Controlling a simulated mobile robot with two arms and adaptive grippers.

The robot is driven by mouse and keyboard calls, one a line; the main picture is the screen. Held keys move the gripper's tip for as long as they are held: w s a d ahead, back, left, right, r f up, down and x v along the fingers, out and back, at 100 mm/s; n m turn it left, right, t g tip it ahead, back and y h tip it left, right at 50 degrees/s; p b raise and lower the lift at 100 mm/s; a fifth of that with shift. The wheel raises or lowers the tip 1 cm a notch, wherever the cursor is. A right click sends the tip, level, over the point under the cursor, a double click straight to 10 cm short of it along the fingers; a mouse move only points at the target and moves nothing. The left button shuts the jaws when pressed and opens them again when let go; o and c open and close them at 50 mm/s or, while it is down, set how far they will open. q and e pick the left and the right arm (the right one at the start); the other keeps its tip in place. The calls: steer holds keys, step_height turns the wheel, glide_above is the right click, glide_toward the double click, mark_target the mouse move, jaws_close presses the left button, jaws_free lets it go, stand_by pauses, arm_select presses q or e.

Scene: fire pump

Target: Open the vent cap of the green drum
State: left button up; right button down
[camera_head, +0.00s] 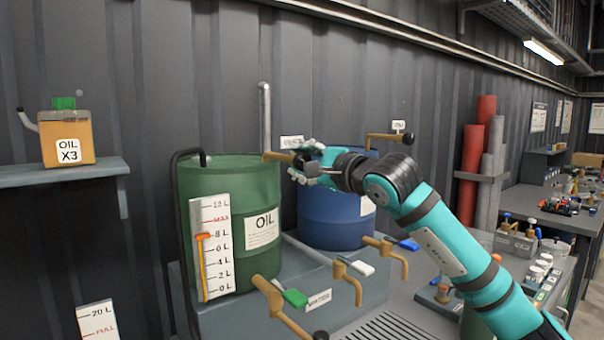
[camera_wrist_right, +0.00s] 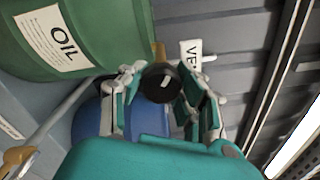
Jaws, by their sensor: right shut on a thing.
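The green drum (camera_head: 262,200) stands left of centre on a grey stand, with an OIL label and a level scale on its front. A brass vent pipe (camera_head: 277,157) sticks out to the right from its top rim. My right gripper (camera_head: 306,163) is at the end of this pipe and hides the cap in the head view. In the right wrist view, a round black vent cap (camera_wrist_right: 159,82) sits between the fingers of my right gripper (camera_wrist_right: 160,95), which is shut on it. The green drum (camera_wrist_right: 100,35) is at upper left there. My left gripper is not in view.
A blue drum (camera_head: 325,228) stands behind my right gripper, with its own brass pipe (camera_head: 386,137). Brass taps with green (camera_head: 295,298), white (camera_head: 362,268) and blue handles line the front. An oil jug (camera_head: 68,138) sits on the left shelf.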

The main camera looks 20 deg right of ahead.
steer(key=n+b, duration=0.1)
steer(key=n, duration=0.2)
steer(key=shift+f+n, duration=0.15)
steer(key=shift+n, duration=0.25)
steer(key=n, duration=0.2)
steer(key=shift+n+b, duration=0.3)
steer(key=shift+b, duration=0.05)
steer(key=n, duration=0.3)
steer(key=shift+n, duration=1.7)
steer(key=shift+a, duration=0.1)
steer(key=c, duration=0.9)
jaws_free()
steer(key=shift+o, duration=0.2)
steer(key=shift+s+r, duration=0.1)
steer(key=shift+r, duration=0.1)
